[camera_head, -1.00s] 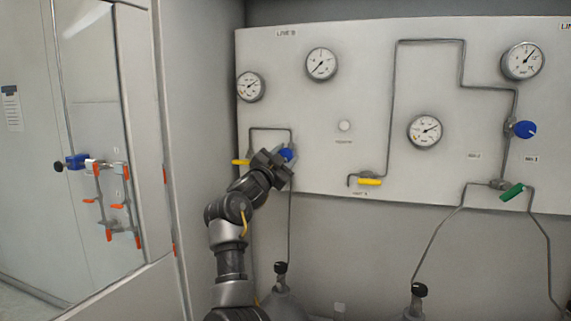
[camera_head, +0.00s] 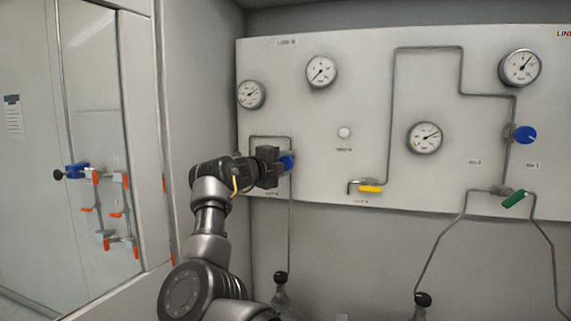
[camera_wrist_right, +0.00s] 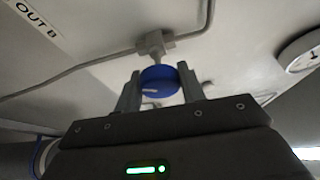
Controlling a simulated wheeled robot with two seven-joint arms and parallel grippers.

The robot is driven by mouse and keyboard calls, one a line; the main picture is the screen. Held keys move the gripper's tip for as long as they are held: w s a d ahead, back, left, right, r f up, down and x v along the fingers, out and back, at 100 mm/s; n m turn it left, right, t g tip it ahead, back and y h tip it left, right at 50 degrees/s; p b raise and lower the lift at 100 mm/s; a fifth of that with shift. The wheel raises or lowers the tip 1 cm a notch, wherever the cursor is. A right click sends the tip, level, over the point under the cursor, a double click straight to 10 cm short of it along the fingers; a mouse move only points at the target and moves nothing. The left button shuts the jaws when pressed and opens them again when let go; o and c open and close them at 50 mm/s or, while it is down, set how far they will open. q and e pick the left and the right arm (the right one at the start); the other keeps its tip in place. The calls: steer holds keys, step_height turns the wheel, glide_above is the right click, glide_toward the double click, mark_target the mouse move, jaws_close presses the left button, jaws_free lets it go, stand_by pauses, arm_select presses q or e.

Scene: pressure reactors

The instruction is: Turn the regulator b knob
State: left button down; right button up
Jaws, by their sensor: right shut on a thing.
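A blue round regulator knob (camera_head: 288,162) sits on the thin pipe at the left part of the panel, under the Line B label. My right gripper (camera_head: 279,163) reaches it from the left and covers part of it. In the right wrist view the blue knob (camera_wrist_right: 160,81), with a white mark on its face, lies between the two fingers of my right gripper (camera_wrist_right: 160,90). The fingers are shut on its sides. My left gripper is not in view.
A yellow-handled valve (camera_head: 369,188), another blue knob (camera_head: 524,134), a green-handled valve (camera_head: 514,199) and several round gauges (camera_head: 321,71) are on the panel (camera_head: 350,110). Black-topped cylinders (camera_head: 280,278) stand below. A glass door (camera_head: 95,130) with orange-handled valves is at left.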

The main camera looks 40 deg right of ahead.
steer(key=m+y, duration=0.1)
steer(key=m, duration=0.2)
steer(key=shift+r, duration=0.1)
steer(key=shift+m+y+p, duration=0.3)
steer(key=shift+m+y, duration=0.5)
steer(key=shift+m, duration=0.4)
steer(key=m+t+y, duration=0.1)
steer(key=m+y, duration=0.1)
steer(key=m, duration=0.1)
steer(key=shift+m+t+b, duration=0.35)
steer(key=shift+m+t, duration=0.05)
steer(key=o, duration=1)
steer(key=shift+c, duration=0.2)
steer(key=b+v, duration=0.6)
steer(key=v, duration=0.4)
steer(key=shift+s+a, duration=0.2)
steer(key=shift+a, duration=0.1)
